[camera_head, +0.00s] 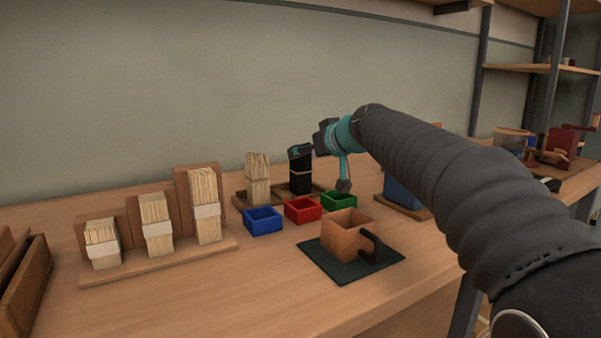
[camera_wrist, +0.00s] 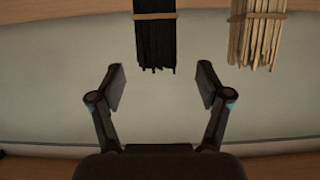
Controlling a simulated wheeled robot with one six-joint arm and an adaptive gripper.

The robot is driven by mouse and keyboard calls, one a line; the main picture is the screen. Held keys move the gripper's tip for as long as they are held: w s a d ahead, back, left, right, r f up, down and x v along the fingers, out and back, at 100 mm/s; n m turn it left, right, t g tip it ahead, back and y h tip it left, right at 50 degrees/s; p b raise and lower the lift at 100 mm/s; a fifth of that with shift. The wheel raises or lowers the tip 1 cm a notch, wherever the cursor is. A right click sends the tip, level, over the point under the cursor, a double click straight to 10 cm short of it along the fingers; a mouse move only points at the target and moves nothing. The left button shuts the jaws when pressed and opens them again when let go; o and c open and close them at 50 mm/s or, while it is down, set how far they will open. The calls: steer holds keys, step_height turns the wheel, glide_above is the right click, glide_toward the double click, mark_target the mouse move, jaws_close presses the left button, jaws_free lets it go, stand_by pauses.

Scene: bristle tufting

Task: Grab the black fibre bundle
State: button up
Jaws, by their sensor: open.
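The black fibre bundle (camera_head: 300,180) stands upright in a wooden holder on the bench, with a thin tan band around it. It also shows in the wrist view (camera_wrist: 156,42), upside down at the top, its end just beyond and between the fingertips sideways. My gripper (camera_wrist: 162,84) is open and empty, with clear space between its fingers. In the head view my gripper (camera_head: 321,169) is close by the top of the black bundle and partly overlaps it. Whether a finger touches the bundle I cannot tell.
A pale fibre bundle (camera_head: 257,180) stands left of the black one; the right finger is near it in the wrist view. Blue (camera_head: 263,222), red (camera_head: 303,211) and green (camera_head: 339,202) boxes stand in front. A wooden mug-like block (camera_head: 342,232) sits on a dark mat (camera_head: 337,268).

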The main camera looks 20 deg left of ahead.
mark_target(305, 156)
steer(key=shift+d+f+p+x, duration=0.1)
steer(key=shift+f+p+x, duration=0.05)
steer(key=shift+x, duration=0.8)
steer(key=shift+d+f+p+x, duration=0.1)
steer(key=shift+f+x, duration=0.05)
steer(key=shift+x, duration=0.8)
steer(key=shift+d+f+p+x, duration=0.1)
steer(key=shift+f+p+x, duration=0.05)
steer(key=shift+x, duration=0.85)
steer(key=shift+r, duration=0.1)
steer(key=c, duration=1.3)
